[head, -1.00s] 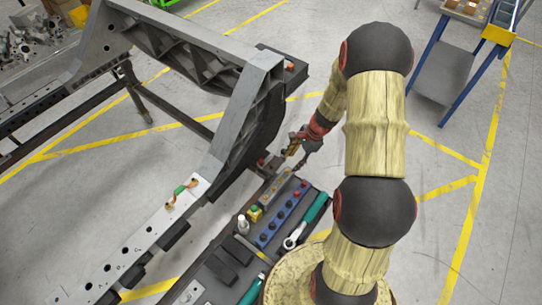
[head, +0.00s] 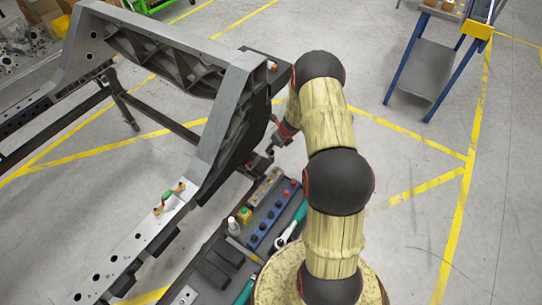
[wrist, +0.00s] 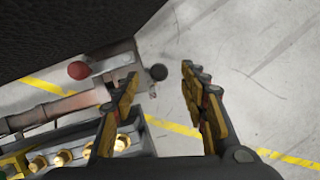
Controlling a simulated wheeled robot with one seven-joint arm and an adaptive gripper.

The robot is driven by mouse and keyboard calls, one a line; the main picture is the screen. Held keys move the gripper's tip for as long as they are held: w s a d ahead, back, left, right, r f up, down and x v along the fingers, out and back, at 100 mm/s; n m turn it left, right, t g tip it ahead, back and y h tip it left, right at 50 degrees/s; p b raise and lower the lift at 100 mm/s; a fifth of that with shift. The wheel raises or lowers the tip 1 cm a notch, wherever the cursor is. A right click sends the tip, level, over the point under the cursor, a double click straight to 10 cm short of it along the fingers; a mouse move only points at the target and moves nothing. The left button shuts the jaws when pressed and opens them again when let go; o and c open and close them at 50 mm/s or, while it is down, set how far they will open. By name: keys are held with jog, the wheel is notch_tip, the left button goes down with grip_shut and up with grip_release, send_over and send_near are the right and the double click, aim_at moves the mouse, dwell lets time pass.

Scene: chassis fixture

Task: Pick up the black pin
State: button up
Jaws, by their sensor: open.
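A dark round knob-like end (wrist: 158,72), which looks like the black pin, shows in the wrist view between my fingertips, beyond them. How far it lies from the fingers I cannot tell. My gripper (wrist: 160,76) is open and nothing is held in it. In the head view my gripper (head: 273,146) is small, beside the dark end of the chassis bracket and past the far end of the tool tray. The pin cannot be made out clearly there.
A red round knob (wrist: 79,70) is left of the dark one. A row of brass fittings (wrist: 62,158) lies lower left. The grey chassis (head: 232,92) stands left of my arm; the tool tray (head: 213,290) is below it. Open floor is at right.

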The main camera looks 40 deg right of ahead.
aim_at(272, 151)
jog(key=b+x, duration=0.2)
jog(key=x, duration=0.3)
jog(key=shift+s+f, duration=0.1)
jog(key=shift+f, duration=0.2)
jog(key=shift+r, duration=0.1)
jog(key=c, duration=0.3)
jog(key=c, duration=0.8)
grip_shut()
